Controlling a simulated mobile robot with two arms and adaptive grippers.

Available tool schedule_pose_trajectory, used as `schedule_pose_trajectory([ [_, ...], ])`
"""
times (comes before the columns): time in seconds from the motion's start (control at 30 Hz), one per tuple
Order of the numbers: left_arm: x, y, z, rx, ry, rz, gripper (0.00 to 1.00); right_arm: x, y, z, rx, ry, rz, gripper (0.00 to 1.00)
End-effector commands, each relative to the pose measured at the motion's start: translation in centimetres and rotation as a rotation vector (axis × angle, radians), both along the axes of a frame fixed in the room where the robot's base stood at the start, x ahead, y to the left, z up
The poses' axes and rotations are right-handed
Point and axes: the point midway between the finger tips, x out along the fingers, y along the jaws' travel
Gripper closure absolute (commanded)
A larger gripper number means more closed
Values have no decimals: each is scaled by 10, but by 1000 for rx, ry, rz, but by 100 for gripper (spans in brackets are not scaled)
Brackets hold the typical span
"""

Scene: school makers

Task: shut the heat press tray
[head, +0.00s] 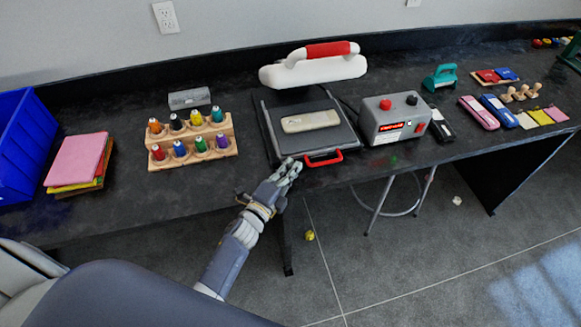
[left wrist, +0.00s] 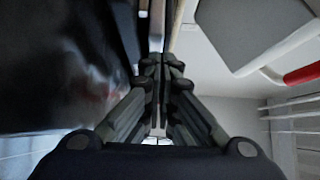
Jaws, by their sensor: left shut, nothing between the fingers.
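The heat press stands on the black bench, with its white upper head and red grip (head: 318,62) raised at the back. Its dark tray (head: 335,143) sticks out toward the bench's front edge, with a red handle (head: 324,160) at its front. A beige item (head: 310,121) lies on the tray. My left gripper (head: 292,168) is at the tray's front left corner, just left of the red handle; I cannot tell whether it touches the tray. Its fingers are closed together and empty in the left wrist view (left wrist: 160,65). My right gripper does not show.
A grey control box (head: 397,118) with a red display stands right of the press. A wooden rack of coloured bottles (head: 190,140) stands to the left. Pink and yellow sheets (head: 77,160) and a blue bin (head: 22,140) are further left. A stool (head: 390,207) is under the bench.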

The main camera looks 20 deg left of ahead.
Motion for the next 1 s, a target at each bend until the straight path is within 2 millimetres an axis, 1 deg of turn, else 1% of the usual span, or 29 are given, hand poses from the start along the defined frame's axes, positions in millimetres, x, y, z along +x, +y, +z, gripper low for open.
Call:
schedule_pose_trajectory([
  [0.23, 3, 2, -1, 1, 0, 0, 100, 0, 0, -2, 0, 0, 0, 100],
  [0.47, 30, 20, -2, 4, -3, 0, 100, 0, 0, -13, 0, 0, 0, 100],
  [0.53, 34, 23, -1, 2, 0, 0, 100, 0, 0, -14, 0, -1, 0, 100],
  [1.0, 35, 26, 1, 2, -1, 3, 100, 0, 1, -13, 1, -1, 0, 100],
])
